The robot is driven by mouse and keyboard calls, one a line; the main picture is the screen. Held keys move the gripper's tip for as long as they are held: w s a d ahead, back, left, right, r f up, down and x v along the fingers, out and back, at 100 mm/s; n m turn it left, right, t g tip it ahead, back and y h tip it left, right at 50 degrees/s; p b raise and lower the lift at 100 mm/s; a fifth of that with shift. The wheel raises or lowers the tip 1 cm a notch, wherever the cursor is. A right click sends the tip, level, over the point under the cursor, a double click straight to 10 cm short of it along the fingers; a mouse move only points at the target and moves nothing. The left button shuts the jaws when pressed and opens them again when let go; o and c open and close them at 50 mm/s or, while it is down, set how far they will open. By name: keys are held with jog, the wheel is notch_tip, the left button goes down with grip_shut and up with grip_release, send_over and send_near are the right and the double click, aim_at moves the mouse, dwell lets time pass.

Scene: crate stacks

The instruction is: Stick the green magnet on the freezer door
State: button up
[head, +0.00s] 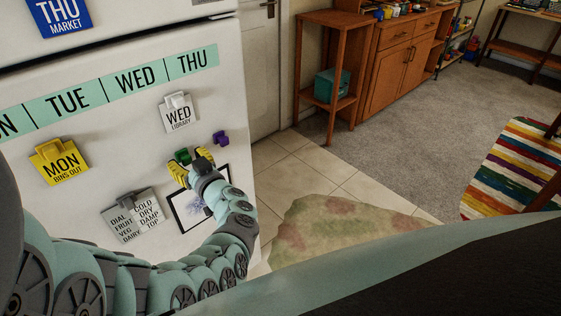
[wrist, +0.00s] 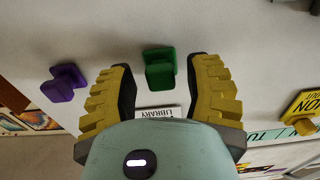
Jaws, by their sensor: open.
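The green magnet (head: 183,155) is a small block with a raised grip on the white lower fridge door (head: 110,215). It also shows in the wrist view (wrist: 160,68). My gripper (head: 191,161) is open at that door, its yellow ribbed fingers on either side of the magnet. In the wrist view my gripper (wrist: 163,72) has a gap between each finger and the magnet, and nothing is held. The upper door (head: 125,14), which looks like the freezer door, is above the dark seam; a blue THU MARKET card (head: 60,14) is on it.
A purple magnet (head: 221,138) is close beside my gripper. A WED LIBRARY card (head: 178,114), a yellow MON card (head: 60,160), a grey list card (head: 132,215) and a framed drawing surround it. A green weekday strip (head: 80,98) runs above.

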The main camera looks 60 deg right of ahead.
aim_at(188, 161)
jog(key=c, duration=0.8)
dwell(0.4)
jog(key=shift+s+a, duration=0.1)
jog(key=shift+s, duration=0.05)
jog(key=shift+p+v, duration=0.85)
jog(key=shift+v, duration=1.55)
